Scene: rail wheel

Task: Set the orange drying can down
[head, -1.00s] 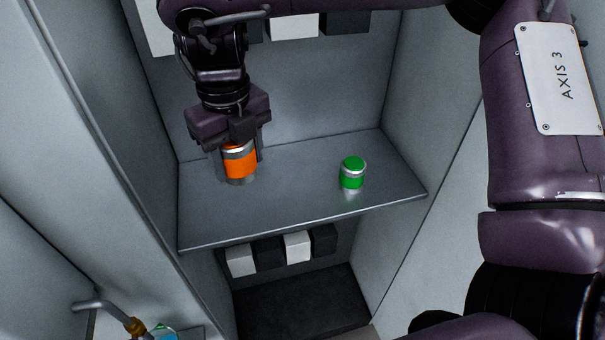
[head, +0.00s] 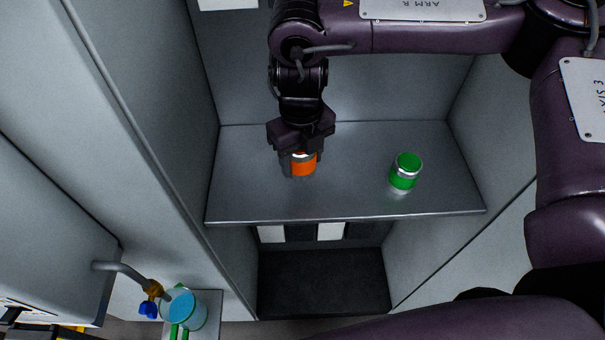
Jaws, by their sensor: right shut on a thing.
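The orange drying can (head: 304,166) is at the left-middle of the grey shelf (head: 350,198), upright. My right gripper (head: 300,160) comes down from above and is shut around the can's sides, hiding its top. The can's lower end is at or just above the shelf surface; I cannot tell whether it touches. My left gripper is not in view.
A green can (head: 405,172) stands on the same shelf to the right, apart from the orange can. Cabinet walls close in the shelf on the left, right and back. A blue transparent vessel (head: 188,311) is at the lower left, near a bent pipe (head: 120,268).

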